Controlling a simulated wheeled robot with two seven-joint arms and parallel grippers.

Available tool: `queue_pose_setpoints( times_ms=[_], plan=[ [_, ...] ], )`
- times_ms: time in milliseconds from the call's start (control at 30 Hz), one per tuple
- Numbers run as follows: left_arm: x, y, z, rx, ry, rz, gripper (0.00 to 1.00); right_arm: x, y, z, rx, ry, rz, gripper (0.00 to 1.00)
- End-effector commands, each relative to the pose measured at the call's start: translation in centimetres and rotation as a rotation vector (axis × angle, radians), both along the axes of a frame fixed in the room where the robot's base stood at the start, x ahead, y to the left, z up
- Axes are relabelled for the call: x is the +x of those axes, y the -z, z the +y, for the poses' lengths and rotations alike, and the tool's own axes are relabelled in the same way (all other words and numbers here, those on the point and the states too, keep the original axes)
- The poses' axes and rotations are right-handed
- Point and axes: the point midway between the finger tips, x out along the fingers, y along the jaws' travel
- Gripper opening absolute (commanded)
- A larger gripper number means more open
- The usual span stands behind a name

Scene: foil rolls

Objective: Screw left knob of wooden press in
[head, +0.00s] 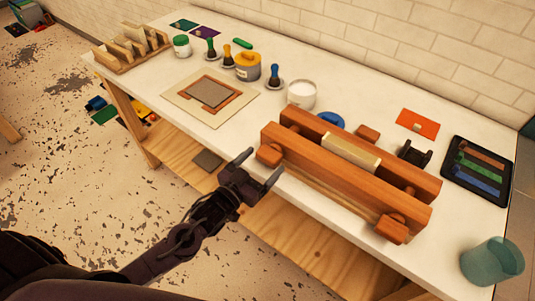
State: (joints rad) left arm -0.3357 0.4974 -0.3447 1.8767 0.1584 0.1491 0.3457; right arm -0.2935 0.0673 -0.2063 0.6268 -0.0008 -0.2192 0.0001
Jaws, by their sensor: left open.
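The wooden press (345,165) lies across the right part of the white table, with two long reddish-brown beams and a pale block (351,151) between them. Its left knob (268,155) is a brown wooden block at the near left end of the front beam. The right knob (392,229) sits at the near right end. My left gripper (259,168) is open and empty, just in front of the left knob at the table's front edge. Its two dark fingers are spread; I cannot tell whether either touches the knob. My right gripper is not in view.
A teal cup (491,262) stands at the right corner and a black tray (478,171) lies at the far right. A white jar (301,95) stands behind the press. A framed plate (210,96) lies to the left. A wooden shelf (225,190) is under the table.

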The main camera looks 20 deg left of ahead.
Motion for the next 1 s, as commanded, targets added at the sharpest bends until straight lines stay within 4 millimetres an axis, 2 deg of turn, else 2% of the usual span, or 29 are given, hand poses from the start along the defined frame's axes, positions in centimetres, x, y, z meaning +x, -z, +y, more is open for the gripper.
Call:
queue_pose_setpoints(
  times_ms=[33, 200, 567, 900, 1000],
  plan=[
    [0.8, -0.3, -0.3, -0.001, -0.001, -0.003, 0.82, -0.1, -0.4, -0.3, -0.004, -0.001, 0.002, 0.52],
    [2.3, -0.1, -0.8, 0.0, -0.001, -0.001, 0.82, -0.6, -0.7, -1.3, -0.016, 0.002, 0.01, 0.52],
    [2.8, 0.0, -1.0, 0.0, 0.0, 0.001, 0.82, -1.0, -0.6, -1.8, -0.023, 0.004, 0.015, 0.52],
    [2.8, 0.0, -1.0, 0.0, 0.0, 0.001, 0.37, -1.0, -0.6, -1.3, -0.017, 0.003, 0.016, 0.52],
    [2.8, 0.0, -1.0, 0.001, 0.0, 0.001, 0.37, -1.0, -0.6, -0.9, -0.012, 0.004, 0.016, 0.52]
  ],
)
